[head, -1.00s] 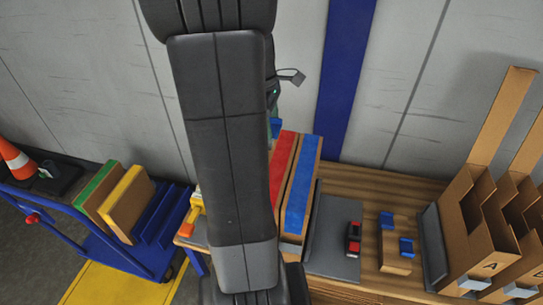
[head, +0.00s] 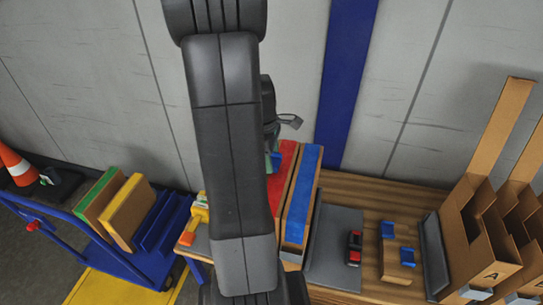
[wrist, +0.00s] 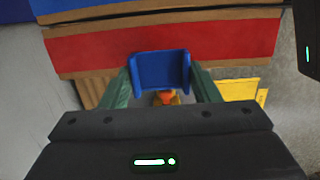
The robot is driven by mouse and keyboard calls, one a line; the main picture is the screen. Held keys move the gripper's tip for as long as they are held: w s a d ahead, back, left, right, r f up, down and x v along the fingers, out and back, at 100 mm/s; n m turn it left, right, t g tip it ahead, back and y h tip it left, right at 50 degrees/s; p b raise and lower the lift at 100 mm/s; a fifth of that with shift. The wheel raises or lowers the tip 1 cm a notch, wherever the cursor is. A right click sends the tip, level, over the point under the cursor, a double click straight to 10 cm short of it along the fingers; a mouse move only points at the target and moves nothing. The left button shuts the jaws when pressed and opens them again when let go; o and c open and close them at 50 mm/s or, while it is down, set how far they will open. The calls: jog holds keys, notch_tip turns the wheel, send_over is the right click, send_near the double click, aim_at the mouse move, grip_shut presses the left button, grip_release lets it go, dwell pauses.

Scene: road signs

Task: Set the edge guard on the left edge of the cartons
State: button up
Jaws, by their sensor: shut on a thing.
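My gripper (wrist: 160,85) is shut on a small blue edge guard (wrist: 160,68), an angled piece held between green fingers. In the head view my arm hides most of the gripper; a sliver of green and blue shows beside the cartons. The cartons are two long boxes side by side, one with a red band (head: 284,160) and one with a blue band (head: 301,195). In the wrist view the guard overlaps the near edge of the red-banded carton (wrist: 90,50). I cannot tell whether it touches the carton.
Two blue guards (head: 388,230) sit on a wooden block (head: 393,266) on the bench. A grey mat (head: 335,245), a red-black item (head: 354,248) and tall cardboard bins (head: 485,240) stand right. A yellow-orange tool (head: 195,220) is left of the cartons, near a blue cart (head: 115,265).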

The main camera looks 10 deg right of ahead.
jog(key=shift+f+b, duration=0.3)
jog(key=shift+f, duration=0.25)
jog(key=o, duration=1)
jog(key=shift+r, duration=0.1)
notch_tip(320, 180, up, 13)
jog(key=a, duration=0.1)
jog(key=shift+w+a, duration=0.3)
jog(key=shift+w, duration=0.05)
